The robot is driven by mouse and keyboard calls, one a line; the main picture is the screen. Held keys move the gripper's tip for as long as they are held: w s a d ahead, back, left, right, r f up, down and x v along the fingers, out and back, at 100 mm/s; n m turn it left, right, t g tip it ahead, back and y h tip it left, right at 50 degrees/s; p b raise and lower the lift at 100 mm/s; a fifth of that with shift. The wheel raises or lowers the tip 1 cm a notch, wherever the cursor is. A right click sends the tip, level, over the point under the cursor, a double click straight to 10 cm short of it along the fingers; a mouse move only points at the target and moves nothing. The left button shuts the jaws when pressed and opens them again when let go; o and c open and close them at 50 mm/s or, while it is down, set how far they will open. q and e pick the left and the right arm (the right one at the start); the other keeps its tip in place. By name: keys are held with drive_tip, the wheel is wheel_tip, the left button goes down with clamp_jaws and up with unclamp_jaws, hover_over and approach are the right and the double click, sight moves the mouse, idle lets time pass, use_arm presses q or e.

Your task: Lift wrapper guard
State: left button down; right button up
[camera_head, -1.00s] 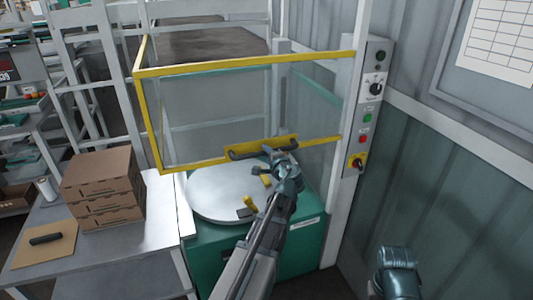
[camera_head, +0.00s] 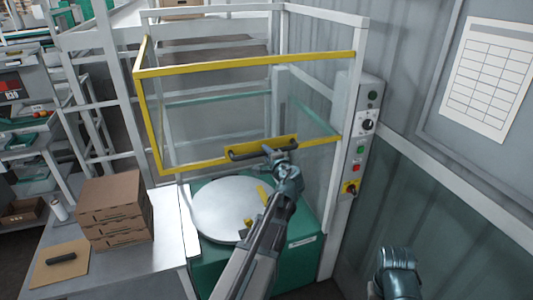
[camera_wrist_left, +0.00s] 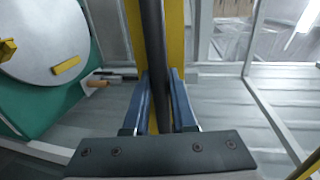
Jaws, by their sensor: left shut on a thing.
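The wrapper guard (camera_head: 240,65) is a clear-panelled box with a yellow frame, raised above the round grey turntable (camera_head: 225,207) of the green wrapper base (camera_head: 300,255). A dark bar handle (camera_head: 240,156) sits on a yellow plate at its lower front edge. My left gripper (camera_head: 271,151) is shut on this handle. In the left wrist view the blue fingers (camera_wrist_left: 158,85) lie on either side of the dark bar (camera_wrist_left: 153,35), with the yellow plate behind it. Part of my right arm shows at the bottom right of the head view; its gripper does not.
A control box (camera_head: 362,135) with knobs and buttons stands right of the guard, by the wall. A steel table (camera_head: 155,240) at the left holds stacked cardboard boxes (camera_head: 112,208) and a dark tool on a brown board (camera_head: 75,272).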

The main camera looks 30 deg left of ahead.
use_arm(q)
drive_tip(key=c, duration=0.7)
unclamp_jaws()
drive_tip(key=shift+c, duration=0.2)
drive_tip(key=p+v, duration=0.2)
drive_tip(key=v, duration=1.1)
drive_tip(key=shift+s+d+p, duration=0.2)
drive_tip(key=shift+d+p, duration=0.1)
drive_tip(key=shift+p, duration=0.05)
